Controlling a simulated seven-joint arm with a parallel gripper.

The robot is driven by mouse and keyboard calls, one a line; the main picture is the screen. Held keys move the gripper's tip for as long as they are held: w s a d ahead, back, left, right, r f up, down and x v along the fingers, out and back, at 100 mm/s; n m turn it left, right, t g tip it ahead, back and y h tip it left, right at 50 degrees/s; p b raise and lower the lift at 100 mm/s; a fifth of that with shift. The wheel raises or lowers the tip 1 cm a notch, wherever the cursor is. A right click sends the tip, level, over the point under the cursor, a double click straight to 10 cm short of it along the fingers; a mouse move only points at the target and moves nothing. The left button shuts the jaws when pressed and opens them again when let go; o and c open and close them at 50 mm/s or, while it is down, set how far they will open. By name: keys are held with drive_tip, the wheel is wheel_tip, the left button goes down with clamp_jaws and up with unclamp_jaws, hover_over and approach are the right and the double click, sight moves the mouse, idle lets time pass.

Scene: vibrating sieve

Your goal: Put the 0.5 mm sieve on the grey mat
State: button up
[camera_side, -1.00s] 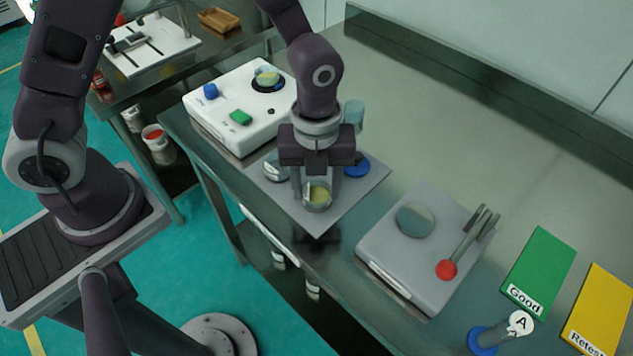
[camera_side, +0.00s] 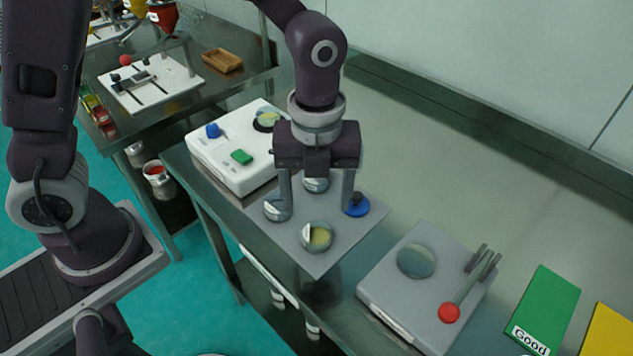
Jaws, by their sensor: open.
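The grey mat (camera_side: 352,232) lies on the metal bench. A round metal sieve with yellow material in it (camera_side: 317,236) sits on the mat's front part. Another round metal dish or sieve (camera_side: 278,208) is at the mat's left, and a third (camera_side: 316,185) is farther back, partly hidden by my gripper. I cannot read the mesh size on any of them. A blue round piece with a dark knob (camera_side: 356,205) is at the mat's right. My gripper (camera_side: 317,202) is open, pointing down above the mat, with nothing between its fingers; the yellow-filled sieve is just in front of them.
A white machine (camera_side: 215,160) with a blue knob, green button and round seat stands behind left. A grey scale-like box (camera_side: 380,285) with a round plate and red-ended tool is at right. A green "Good" mat (camera_side: 545,305) and yellow mat (camera_side: 607,335) lie beyond.

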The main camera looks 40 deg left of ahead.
wheel_tip(320, 180, up, 4)
drive_tip(key=shift+r, duration=0.1)
drive_tip(key=s+a+r+n+t, duration=0.2)
drive_tip(key=s+a+r+n, duration=0.3)
drive_tip(key=n, duration=0.8)
drive_tip(key=s+a+r+n+t, duration=0.3)
drive_tip(key=s+a+r+n, duration=0.2)
drive_tip(key=n, duration=0.9)
drive_tip(key=s+a, duration=0.2)
drive_tip(key=s, duration=0.2)
drive_tip(key=shift+s+a+r+t, duration=0.2)
drive_tip(key=shift+s+r+t, duration=0.05)
drive_tip(key=shift+t, duration=0.05)
